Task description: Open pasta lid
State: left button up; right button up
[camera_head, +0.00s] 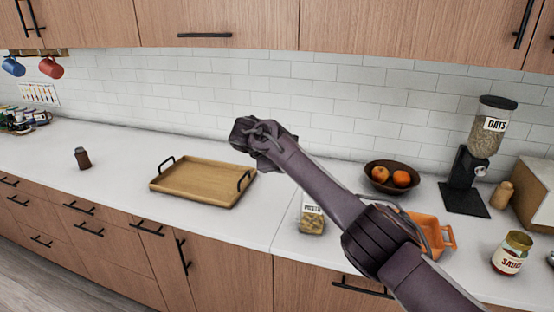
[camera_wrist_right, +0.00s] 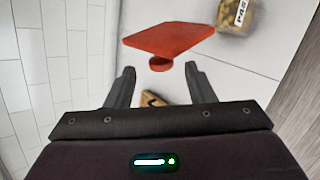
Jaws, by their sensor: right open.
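The pasta jar (camera_head: 312,220) stands on the white counter right of the tray, partly beside my right arm. Its label also shows at the top right edge of the wrist view (camera_wrist_right: 237,15). My right gripper (camera_head: 250,137) is raised above the counter, over the back of the wooden tray in the picture. In the wrist view its fingers (camera_wrist_right: 158,72) are apart. A red square lid (camera_wrist_right: 168,40) with a round knob is just beyond the fingertips, knob towards them. I cannot tell whether anything supports it. In the head view the lid is hidden. My left gripper is not in view.
A wooden tray (camera_head: 200,183) with black handles lies left of the jar. An orange container (camera_head: 438,232) is partly behind my arm. A fruit bowl (camera_head: 380,178), an oats dispenser (camera_head: 488,140) and a sauce jar (camera_head: 511,254) stand right. The left counter is mostly clear.

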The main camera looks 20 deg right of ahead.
jog(key=shift+b+v, duration=0.3)
jog(key=shift+v, duration=1)
